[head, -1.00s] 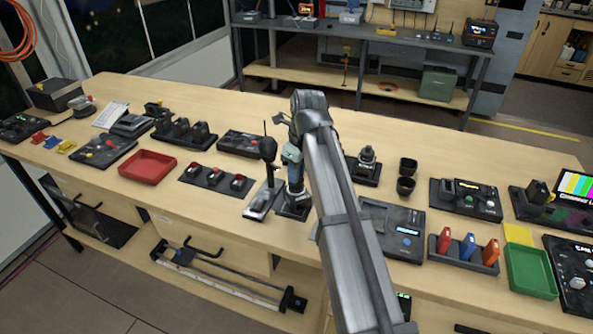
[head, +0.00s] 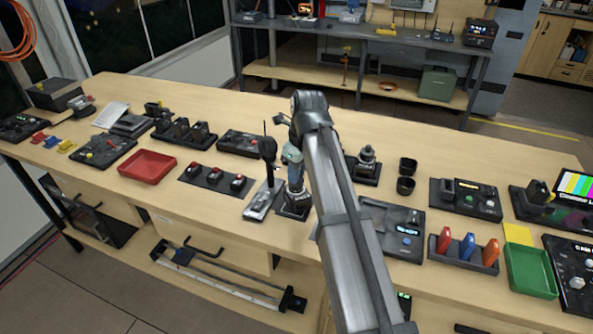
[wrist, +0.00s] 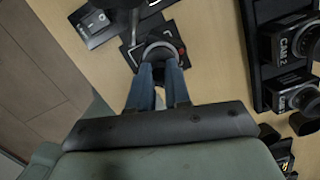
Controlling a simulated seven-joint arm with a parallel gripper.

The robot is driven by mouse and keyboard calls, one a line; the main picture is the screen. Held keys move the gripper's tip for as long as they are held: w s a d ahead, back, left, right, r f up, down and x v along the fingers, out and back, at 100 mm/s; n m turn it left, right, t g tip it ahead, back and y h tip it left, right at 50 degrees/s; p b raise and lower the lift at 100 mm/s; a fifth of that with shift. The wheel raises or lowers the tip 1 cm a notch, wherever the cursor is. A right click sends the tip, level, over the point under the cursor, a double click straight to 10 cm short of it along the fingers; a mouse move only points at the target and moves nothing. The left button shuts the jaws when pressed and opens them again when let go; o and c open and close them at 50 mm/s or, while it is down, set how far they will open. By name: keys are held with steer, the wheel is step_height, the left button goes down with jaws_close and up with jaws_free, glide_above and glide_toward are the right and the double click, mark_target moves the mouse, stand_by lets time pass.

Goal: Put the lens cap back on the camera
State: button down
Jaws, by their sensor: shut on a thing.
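My gripper (wrist: 158,80) shows in the wrist view with its two blue fingers close together, shut on a round, dark, grey-rimmed thing that looks like the lens cap (wrist: 160,52). It is over a small black plate (wrist: 178,36) with a red mark; I cannot tell whether the cap touches the plate. In the head view my gripper (head: 295,183) points down just above this plate (head: 292,210), and the cap cannot be made out. A camera marked CAM 2 (wrist: 290,40) and another camera (wrist: 297,97) stand at the right of the wrist view, apart from my gripper.
A black stalk device (head: 268,150) on a base (head: 259,206) stands close left of my gripper. A switch panel (head: 215,179) and a red tray (head: 148,164) lie farther left. Two black cups (head: 406,176) and a grey panel (head: 400,235) are to the right. Bare bench lies in front.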

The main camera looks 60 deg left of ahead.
stand_by(0.8)
steer(key=c, duration=0.5)
jaws_free()
steer(key=shift+r, duration=0.1)
steer(key=shift+r, duration=3.35)
jaws_close()
steer(key=shift+f, duration=2.75)
